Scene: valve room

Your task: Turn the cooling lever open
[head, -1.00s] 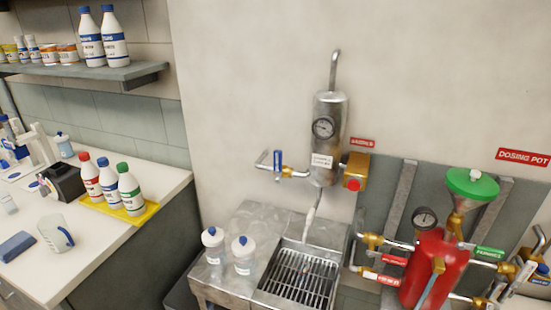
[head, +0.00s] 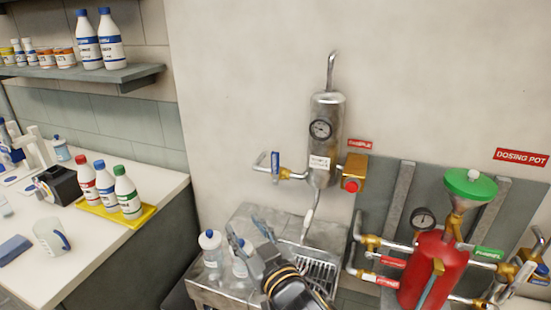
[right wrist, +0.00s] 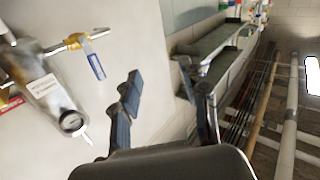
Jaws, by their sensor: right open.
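The blue lever (head: 275,161) sits upright on the brass valve (head: 287,173) in the pipe at the left of the steel cooler (head: 327,135). It also shows in the right wrist view (right wrist: 95,65), left of the fingers. My right gripper (head: 247,230) is open and empty, below and slightly left of the lever, in front of the steel sink. In the right wrist view its two fingers (right wrist: 162,80) stand apart with nothing between them. The gripper hides part of one bottle and of the sink. My left gripper is not in view.
Two clear bottles with blue-white caps, one at the left (head: 210,255), stand on the sink (head: 262,218) near my gripper. A brass box with a red button (head: 351,185) is right of the cooler. A red dosing pot (head: 432,270) stands further right. The wall around the lever is clear.

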